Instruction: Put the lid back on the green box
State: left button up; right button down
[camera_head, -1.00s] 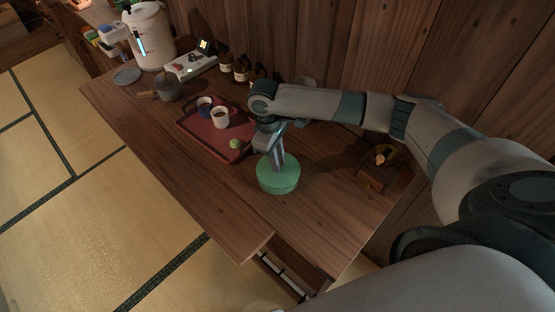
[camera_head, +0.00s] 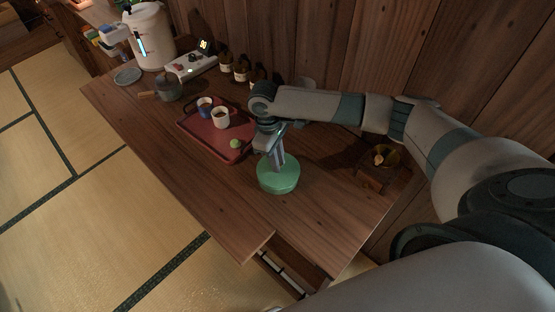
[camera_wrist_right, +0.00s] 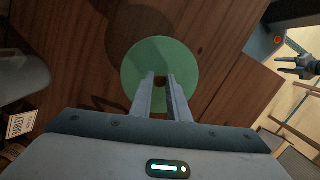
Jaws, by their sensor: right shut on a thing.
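The green round box (camera_head: 279,188) stands on the table near its front right part. Its green lid (camera_head: 290,165) is on top of it or just over it; I cannot tell whether it sits fully down. My right gripper (camera_head: 277,163) points down at the lid's middle. In the right wrist view, its fingers (camera_wrist_right: 160,82) are shut on the small brown knob (camera_wrist_right: 160,80) of the lid. The lid (camera_wrist_right: 140,62) hides the box there. A dark gripper, seemingly my left (camera_wrist_right: 290,67), shows small at the right edge, its fingers apart and empty.
A red tray (camera_head: 205,142) with two cups (camera_head: 220,118) and a green ball (camera_head: 236,144) is left of the box. A small wooden box (camera_head: 371,178) stands at the right. A drawer (camera_head: 290,270) is open at the front edge. Bottles (camera_head: 240,70) line the wall.

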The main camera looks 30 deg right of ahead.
jog(key=c, duration=1.1)
grip_release()
jog(key=shift+r, duration=0.15)
jog(key=shift+r+p, duration=2.25)
jog(key=shift+p, duration=0.6)
jog(key=shift+r+p, duration=1.05)
jog(key=shift+r, duration=0.05)
jog(key=shift+c, duration=0.4)
grip_shut()
